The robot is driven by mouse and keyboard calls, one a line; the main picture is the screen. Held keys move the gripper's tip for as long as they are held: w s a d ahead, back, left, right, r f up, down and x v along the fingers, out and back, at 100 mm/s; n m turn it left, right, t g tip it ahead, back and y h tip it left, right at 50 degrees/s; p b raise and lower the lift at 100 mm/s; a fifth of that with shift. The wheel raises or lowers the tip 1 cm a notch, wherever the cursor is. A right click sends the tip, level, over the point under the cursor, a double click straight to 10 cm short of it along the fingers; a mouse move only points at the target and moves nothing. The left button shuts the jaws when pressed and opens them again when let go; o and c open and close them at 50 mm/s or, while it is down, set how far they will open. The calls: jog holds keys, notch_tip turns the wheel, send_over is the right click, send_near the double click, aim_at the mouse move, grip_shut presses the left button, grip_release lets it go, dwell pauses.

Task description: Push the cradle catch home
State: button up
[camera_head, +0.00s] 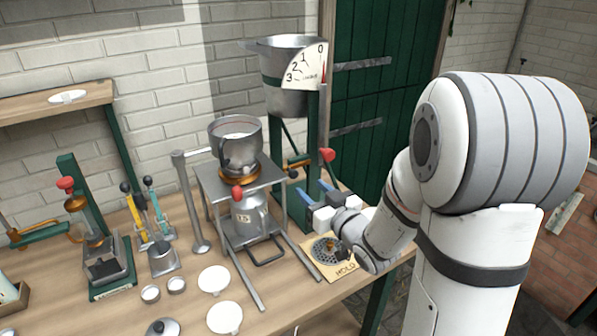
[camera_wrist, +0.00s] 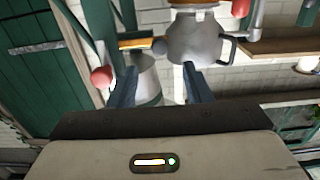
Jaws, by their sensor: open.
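My gripper (camera_head: 311,188) is open and empty, its blue fingers pointing toward the green stand under the large metal hopper (camera_head: 290,85). A red knob (camera_head: 327,155) and a brass bar (camera_head: 298,163) are on that stand, just above and behind the fingers. The wrist view appears upside down. There the red knob (camera_wrist: 102,77) lies left of the fingers (camera_wrist: 160,68), and the brass bar (camera_wrist: 138,42) ends in a grey ball (camera_wrist: 158,45). I cannot tell for sure which part is the cradle catch. Contact is not visible.
A metal rack (camera_head: 245,180) with an upper pot (camera_head: 236,145) and a lower can (camera_head: 250,218) stands left of my gripper. A plate marked HOLD (camera_head: 342,270) lies under my arm. Left are a small press (camera_head: 105,262), levers (camera_head: 150,215) and white discs (camera_head: 213,279).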

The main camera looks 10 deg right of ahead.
aim_at(295, 175)
jog(key=shift+p+x, duration=3.45)
jog(key=shift+p, duration=0.15)
grip_shut()
